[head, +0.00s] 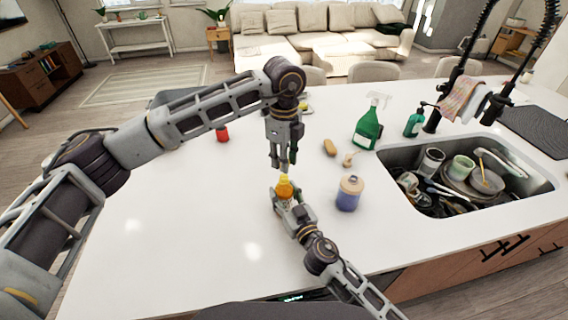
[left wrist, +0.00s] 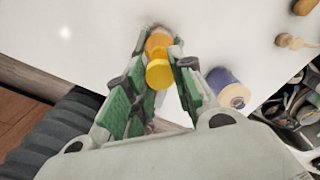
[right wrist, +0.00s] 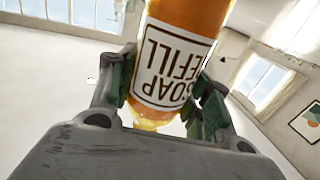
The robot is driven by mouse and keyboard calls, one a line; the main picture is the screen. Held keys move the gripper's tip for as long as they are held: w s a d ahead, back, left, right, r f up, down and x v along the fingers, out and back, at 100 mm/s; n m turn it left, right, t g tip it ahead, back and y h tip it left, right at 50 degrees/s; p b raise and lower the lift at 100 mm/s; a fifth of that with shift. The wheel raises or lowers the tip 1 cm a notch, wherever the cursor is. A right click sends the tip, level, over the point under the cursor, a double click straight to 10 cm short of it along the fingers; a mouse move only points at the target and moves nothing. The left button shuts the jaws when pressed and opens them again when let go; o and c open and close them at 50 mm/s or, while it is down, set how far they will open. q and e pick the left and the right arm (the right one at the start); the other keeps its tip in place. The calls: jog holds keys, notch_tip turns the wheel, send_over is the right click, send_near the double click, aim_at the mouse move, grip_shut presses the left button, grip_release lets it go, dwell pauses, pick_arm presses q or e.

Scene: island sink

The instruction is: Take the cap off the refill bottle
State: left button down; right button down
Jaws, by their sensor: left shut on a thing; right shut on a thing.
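The refill bottle (head: 285,192) is orange with a yellow cap (left wrist: 158,75). It stands upright in the head view, in my right gripper (head: 287,203), a little above the counter. In the right wrist view the fingers are shut on both sides of the bottle (right wrist: 180,55), by its "SOAP REFILL" label. My left gripper (head: 284,166) points down from above, directly over the bottle. In the left wrist view its green fingers flank the yellow cap, shut on it. The cap lines up with the bottle; I cannot tell whether the two are separated. The fingers partly hide the cap.
A purple jar (head: 348,196) stands close right of the bottle. The sink (head: 398,207) full of dishes is at right. The counter's left front is clear.

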dwell(0.3)
jog(key=c, duration=0.6)
grip_release()
jog(key=shift+s+d, duration=0.1)
jog(key=shift+s, duration=0.1)
jog(key=shift+v, duration=5.75)
